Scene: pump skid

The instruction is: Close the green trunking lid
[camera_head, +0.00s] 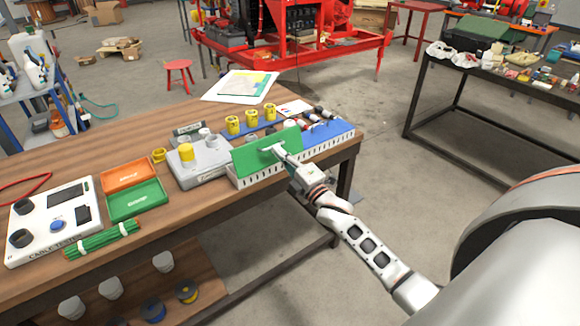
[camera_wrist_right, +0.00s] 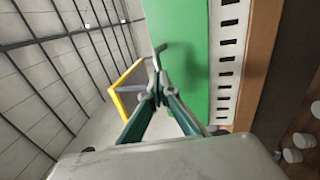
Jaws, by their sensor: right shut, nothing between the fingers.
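The green trunking lid (camera_head: 252,158) stands raised and tilted over the white slotted trunking (camera_head: 262,174) near the table's front edge. In the right wrist view the lid (camera_wrist_right: 195,50) is a broad green panel beside the trunking's slotted wall (camera_wrist_right: 228,65). My right gripper (camera_head: 276,150) reaches the lid's near face. In the wrist view its fingers (camera_wrist_right: 158,88) are shut together and empty, close to the panel. A short grey bar (camera_wrist_right: 157,55) shows just beyond the fingertips. Whether the fingers touch the lid is unclear. My left gripper is out of view.
A grey box with a yellow cap (camera_head: 186,152) stands left of the trunking. Orange (camera_head: 128,174) and green (camera_head: 137,200) trays and a cable tester (camera_head: 50,222) lie farther left.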

